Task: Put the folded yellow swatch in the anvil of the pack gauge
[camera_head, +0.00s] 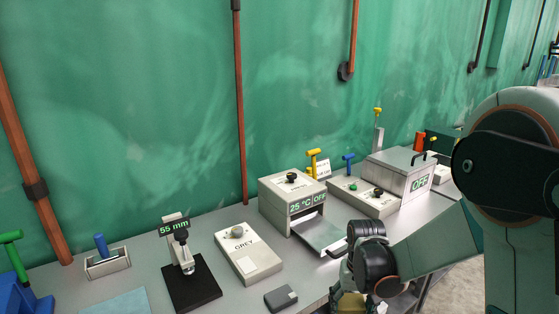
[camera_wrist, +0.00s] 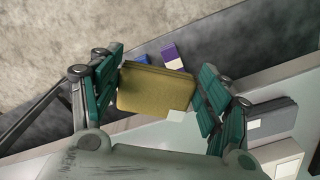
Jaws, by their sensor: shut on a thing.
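The folded yellow swatch (camera_wrist: 155,88) is between the green pads of my gripper (camera_wrist: 160,92) in the wrist view, and the gripper is shut on it. In the head view my gripper (camera_head: 352,290) is low at the bench's front edge, with part of the swatch (camera_head: 349,303) showing at the bottom of the picture. The pack gauge (camera_head: 183,252) stands to the left on the bench, with a black base (camera_head: 192,284) and a display reading 55 mm. Nothing is seen lying on its base. The gripper and swatch are well to the right of the gauge.
A box marked GREY (camera_head: 248,255) and a small dark grey block (camera_head: 281,298) stand between the gauge and my gripper. A box reading 25 °C OFF (camera_head: 291,194) is behind. A holder with a blue handle (camera_head: 106,263) stands left of the gauge. A green wall closes the back.

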